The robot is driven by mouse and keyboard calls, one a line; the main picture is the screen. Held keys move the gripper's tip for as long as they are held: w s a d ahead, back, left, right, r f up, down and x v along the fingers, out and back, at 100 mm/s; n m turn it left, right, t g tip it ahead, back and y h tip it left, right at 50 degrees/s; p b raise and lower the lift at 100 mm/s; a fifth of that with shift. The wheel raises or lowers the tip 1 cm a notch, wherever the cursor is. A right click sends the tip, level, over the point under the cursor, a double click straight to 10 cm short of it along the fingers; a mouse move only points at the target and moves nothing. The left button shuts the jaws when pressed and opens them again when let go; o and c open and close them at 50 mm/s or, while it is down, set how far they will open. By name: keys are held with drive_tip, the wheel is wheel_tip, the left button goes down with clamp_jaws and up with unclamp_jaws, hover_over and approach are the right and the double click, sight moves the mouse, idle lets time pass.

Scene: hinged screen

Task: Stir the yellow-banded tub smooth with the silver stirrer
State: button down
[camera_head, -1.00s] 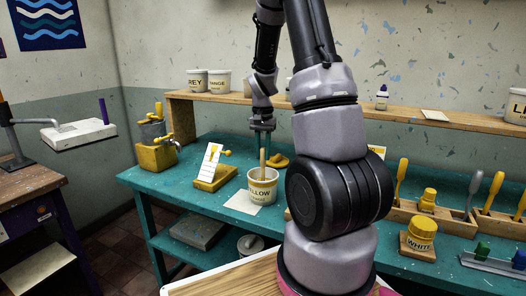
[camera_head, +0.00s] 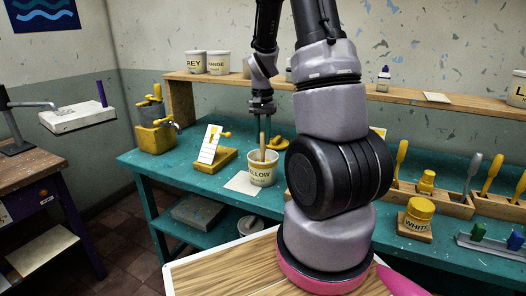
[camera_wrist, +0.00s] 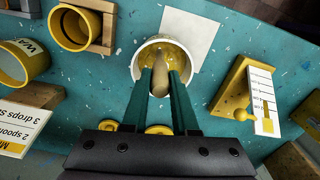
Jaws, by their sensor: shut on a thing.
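The yellow-banded tub (camera_head: 263,174), a white tub labelled YELLOW, stands upright on the teal bench; it also shows in the wrist view (camera_wrist: 138,67). My gripper (camera_head: 262,112) is above it, shut on a tan, wooden-looking stirrer (camera_head: 262,146). In the wrist view the green fingers (camera_wrist: 160,88) pinch this stirrer (camera_wrist: 160,74), which stands inside the tub. Its lower end is hidden in the yellow contents. A grey, silver-looking stirrer (camera_head: 473,169) stands in the wooden rack at the right, among yellow-handled ones.
A white sheet (camera_head: 243,183) lies by the tub. A yellow stand with a white scale card (camera_head: 210,143) is close at its left. A yellow tap dispenser (camera_head: 156,137) stands farther left. A WHITE jar (camera_head: 419,213) and the rack (camera_head: 440,200) are at the right.

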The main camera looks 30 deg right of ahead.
drive_tip(key=shift+s+d, duration=0.3)
drive_tip(key=shift+d, duration=0.45)
